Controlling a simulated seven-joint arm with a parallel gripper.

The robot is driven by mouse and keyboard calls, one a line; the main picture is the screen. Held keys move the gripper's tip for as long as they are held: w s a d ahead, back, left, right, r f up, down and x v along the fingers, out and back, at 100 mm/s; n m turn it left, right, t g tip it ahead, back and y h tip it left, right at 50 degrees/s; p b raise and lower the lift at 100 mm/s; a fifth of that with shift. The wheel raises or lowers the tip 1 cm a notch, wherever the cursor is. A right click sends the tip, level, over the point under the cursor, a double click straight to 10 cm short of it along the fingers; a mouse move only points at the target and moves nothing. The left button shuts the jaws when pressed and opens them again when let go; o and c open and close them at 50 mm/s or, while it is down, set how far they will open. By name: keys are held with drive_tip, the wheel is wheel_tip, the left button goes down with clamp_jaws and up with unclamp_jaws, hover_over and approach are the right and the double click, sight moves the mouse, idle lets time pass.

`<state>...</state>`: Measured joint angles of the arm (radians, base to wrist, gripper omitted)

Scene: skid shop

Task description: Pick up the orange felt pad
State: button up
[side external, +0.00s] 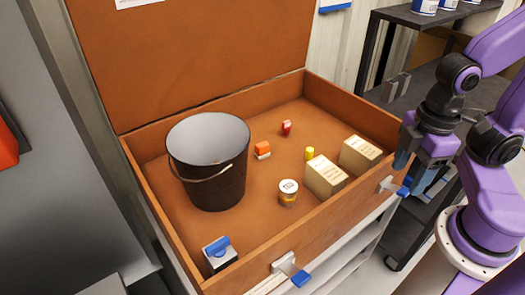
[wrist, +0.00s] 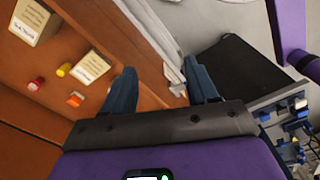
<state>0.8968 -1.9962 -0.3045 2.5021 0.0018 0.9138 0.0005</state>
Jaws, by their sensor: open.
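A small block-shaped item with an orange upper part and a pale base, which looks like the orange felt pad (side external: 262,149), stands on the floor of the open brown chest, right of the bucket. My gripper (side external: 408,165) is at the chest's right front corner, outside or over the wall, well apart from the pad. In the wrist view my gripper (wrist: 163,74) has its two blue fingers spread with nothing between them.
Floor around the pad is bare.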

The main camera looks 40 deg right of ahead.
idle(0.3)
drive_tip(key=o, duration=0.3)
drive_tip(key=shift+o, duration=0.2)
drive_tip(key=n+t+h, duration=0.2)
drive_tip(key=n+t, duration=1.1)
drive_tip(key=n, duration=0.9)
hover_over(259, 147)
drive_tip(key=s+d, duration=0.1)
drive_tip(key=s, duration=0.4)
wheel_tip(259, 147, down, 15)
drive_tip(key=f, duration=0.5)
drive_tip(key=w+f, duration=0.1)
drive_tip(key=f, duration=0.2)
drive_tip(key=shift+d, duration=0.15)
drive_tip(key=shift+x, duration=3.45)
